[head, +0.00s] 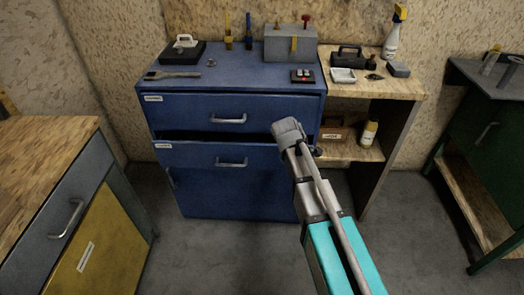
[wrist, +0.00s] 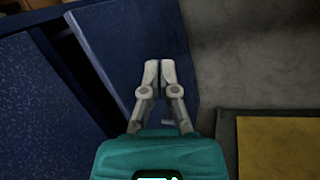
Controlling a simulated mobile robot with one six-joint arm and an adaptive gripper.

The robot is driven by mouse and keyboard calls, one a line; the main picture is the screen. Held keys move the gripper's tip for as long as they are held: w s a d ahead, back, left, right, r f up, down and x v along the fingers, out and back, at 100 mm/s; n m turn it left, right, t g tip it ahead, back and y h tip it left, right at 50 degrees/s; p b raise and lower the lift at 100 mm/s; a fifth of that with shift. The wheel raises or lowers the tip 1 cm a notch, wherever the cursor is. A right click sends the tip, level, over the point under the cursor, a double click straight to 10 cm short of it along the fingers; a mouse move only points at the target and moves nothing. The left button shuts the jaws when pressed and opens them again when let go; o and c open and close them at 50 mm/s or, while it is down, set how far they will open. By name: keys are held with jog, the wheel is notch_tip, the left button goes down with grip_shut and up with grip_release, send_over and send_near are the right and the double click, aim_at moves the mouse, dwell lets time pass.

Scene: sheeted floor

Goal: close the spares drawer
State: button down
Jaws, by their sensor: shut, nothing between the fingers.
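The blue cabinet (head: 232,192) has an upper drawer (head: 185,113) and a lower drawer (head: 190,157), each with a grey handle and a small label too small to read. The lower drawer stands out a little, with a dark gap above its front. My gripper (head: 288,130) is in front of the cabinet's right part in the head view and covers part of the drawer fronts. In the wrist view my gripper (wrist: 159,72) has its grey fingertips together and empty, over a blue panel (wrist: 122,42). Whether it touches the drawer, I cannot tell.
A wood-topped unit with a yellow door (head: 105,245) stands at the near left. A wooden bench (head: 405,88) with a shelf adjoins the cabinet, and a green bench (head: 470,125) is at the right. Tools lie on the blue top. The grey floor (head: 225,255) in front is clear.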

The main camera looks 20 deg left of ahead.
jog(key=s+d+m+g, duration=0.1)
jog(key=s+d+m, duration=0.3)
jog(key=d, duration=0.7)
jog(key=s+d+f+m+g+y, duration=0.1)
jog(key=s+d+m, duration=0.3)
jog(key=d+m, duration=0.4)
jog(key=s+d+m+g, duration=0.2)
jog(key=s+d+m, duration=0.2)
jog(key=d, duration=1)
jog(key=shift+d+f+m+y, duration=0.15)
jog(key=shift+d+m+y, duration=0.2)
jog(key=shift+m, duration=0.85)
jog(key=shift+a, duration=0.15)
